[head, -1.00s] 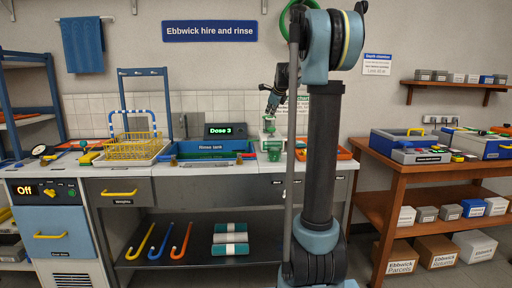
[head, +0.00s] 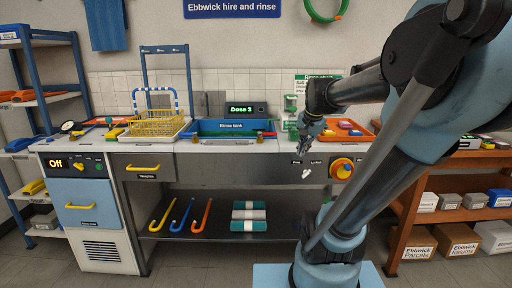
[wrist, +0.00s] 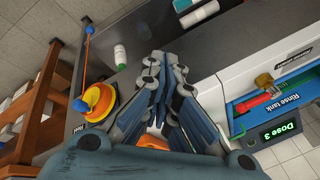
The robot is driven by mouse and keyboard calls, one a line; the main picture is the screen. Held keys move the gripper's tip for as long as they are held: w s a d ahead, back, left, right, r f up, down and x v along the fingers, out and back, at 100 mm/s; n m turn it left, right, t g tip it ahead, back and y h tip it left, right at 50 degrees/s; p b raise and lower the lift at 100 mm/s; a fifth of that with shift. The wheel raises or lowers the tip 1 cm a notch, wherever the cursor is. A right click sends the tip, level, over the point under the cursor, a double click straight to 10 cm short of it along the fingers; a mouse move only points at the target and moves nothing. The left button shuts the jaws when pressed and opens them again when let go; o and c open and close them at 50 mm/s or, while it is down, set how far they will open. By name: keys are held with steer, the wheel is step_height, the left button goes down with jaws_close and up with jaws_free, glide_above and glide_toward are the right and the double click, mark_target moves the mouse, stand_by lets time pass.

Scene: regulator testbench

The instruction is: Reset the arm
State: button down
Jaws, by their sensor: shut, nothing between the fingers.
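My gripper (head: 300,153) hangs in front of the right part of the bench in the head view, pointing down near the counter's front edge. Its fingers are shut with nothing between them. In the wrist view my gripper (wrist: 160,62) shows its fingers converging in front of the grey front panel. In the head view, a white lever (head: 306,173) and a round yellow-orange knob (head: 343,168) are on that panel just below and right of the fingers. The knob also shows left of the fingers in the wrist view (wrist: 97,100).
The blue rinse tank (head: 202,127) is left of my gripper, with the "Dose 3" display (head: 241,109) behind it. An orange tray (head: 367,137) sits at the counter's right. A wire basket (head: 155,124) stands further left. A wooden table (head: 410,190) is at the right.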

steer(key=s+d+f+n+g, duration=0.1)
steer(key=s+f+n+g, duration=0.1)
steer(key=s+f+n, duration=0.6)
steer(key=s+f, duration=0.6)
steer(key=s, duration=0.4)
steer(key=shift+f+n+h, duration=0.3)
steer(key=shift+f+h, duration=0.1)
steer(key=shift+d, duration=0.1)
